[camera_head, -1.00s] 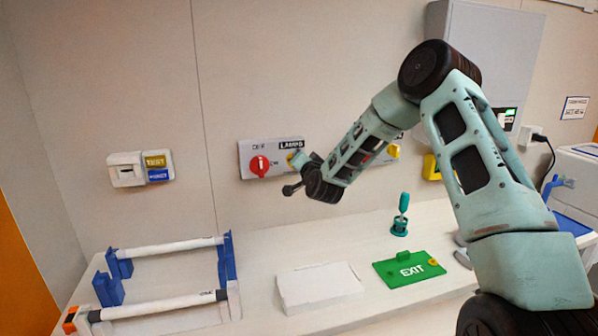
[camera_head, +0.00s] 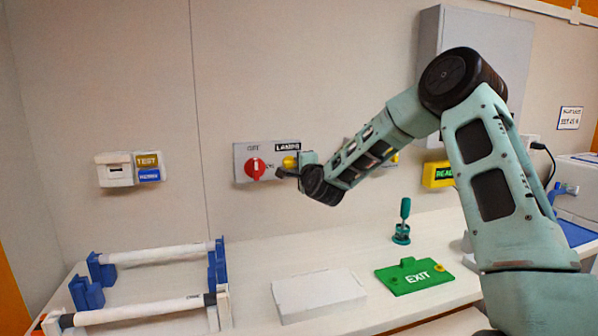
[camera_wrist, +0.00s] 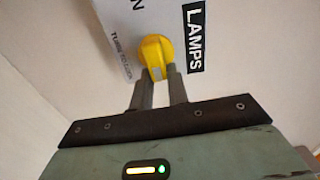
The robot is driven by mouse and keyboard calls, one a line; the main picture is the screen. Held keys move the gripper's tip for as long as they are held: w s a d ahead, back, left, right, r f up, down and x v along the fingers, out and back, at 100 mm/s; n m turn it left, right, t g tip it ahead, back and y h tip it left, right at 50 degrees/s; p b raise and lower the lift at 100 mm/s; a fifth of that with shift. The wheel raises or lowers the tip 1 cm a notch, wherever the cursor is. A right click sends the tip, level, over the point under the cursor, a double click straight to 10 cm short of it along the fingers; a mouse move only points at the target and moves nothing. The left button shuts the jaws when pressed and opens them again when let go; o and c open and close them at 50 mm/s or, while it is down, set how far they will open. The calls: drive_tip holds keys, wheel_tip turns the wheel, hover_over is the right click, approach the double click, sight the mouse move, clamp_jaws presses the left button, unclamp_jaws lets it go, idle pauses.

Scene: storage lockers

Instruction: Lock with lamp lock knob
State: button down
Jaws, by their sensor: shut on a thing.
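The lamp panel (camera_head: 241,163) is a grey plate on the wall with a LAMPS label (camera_head: 287,147). A red knob (camera_head: 253,169) sits at its left and a yellow knob (camera_head: 290,162) at its right, under the label. In the wrist view the yellow knob (camera_wrist: 152,50) lies at the tips of my gripper (camera_wrist: 158,76), beside the LAMPS label. The two fingers are close together and shut on the yellow knob's near end. In the head view my gripper (camera_head: 291,172) is at the panel's right end, and the wrist partly hides the contact.
A white box with TEST sign (camera_head: 115,170) is on the wall to the left. Below, the table holds a rack of white rollers (camera_head: 155,252), a white block (camera_head: 318,295), a green EXIT plate (camera_head: 414,276) and a green-handled tool (camera_head: 403,222).

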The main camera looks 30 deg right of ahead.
drive_tip(key=shift+m, duration=0.3)
drive_tip(key=c, duration=1.4)
unclamp_jaws()
drive_tip(key=shift+o, duration=0.2)
drive_tip(key=b+v, duration=0.3)
drive_tip(key=v, duration=1.4)
drive_tip(key=shift+s, duration=0.25)
